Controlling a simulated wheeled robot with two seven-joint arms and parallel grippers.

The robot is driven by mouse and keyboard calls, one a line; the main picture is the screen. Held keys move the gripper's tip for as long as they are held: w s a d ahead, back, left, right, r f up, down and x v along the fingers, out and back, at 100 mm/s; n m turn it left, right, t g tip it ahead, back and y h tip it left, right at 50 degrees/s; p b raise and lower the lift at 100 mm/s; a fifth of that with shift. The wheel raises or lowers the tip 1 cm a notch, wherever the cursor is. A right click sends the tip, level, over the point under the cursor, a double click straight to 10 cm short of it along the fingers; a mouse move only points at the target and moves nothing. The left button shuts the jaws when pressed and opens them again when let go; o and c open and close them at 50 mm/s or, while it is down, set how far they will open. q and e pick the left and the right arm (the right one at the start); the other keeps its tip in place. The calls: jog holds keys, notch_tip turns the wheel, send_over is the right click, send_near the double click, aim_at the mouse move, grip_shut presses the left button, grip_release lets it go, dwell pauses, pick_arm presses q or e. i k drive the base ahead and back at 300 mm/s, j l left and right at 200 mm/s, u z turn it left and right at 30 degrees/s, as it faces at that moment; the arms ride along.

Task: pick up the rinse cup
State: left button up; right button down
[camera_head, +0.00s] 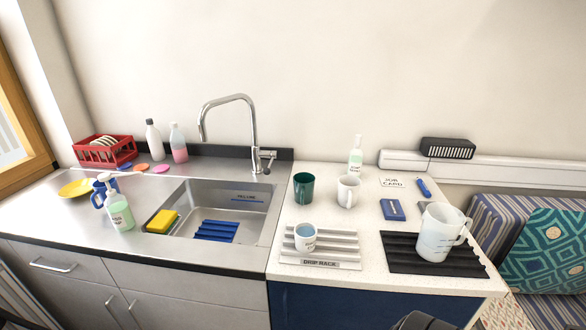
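A small pale cup (305,237) with a light blue inside stands upright on the grey drip rack (338,243), towards its left side. Its front has dark lettering too small to read for sure; I take it as the rinse cup. A dark green cup (303,187) and a white mug (348,191) stand behind the rack. A large translucent measuring jug (437,238) stands on a black ribbed mat (399,256) to the right. Neither gripper shows clearly. A dark rounded shape at the bottom edge, right of centre, looks like part of my arm. Nothing touches the cup.
The steel sink (256,222) lies left of the rack, with a yellow sponge (162,221) on its edge and a tall tap (254,125) behind. Bare counter lies around the rack.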

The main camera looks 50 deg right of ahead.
aim_at(305, 233)
jog(key=z, duration=1.55)
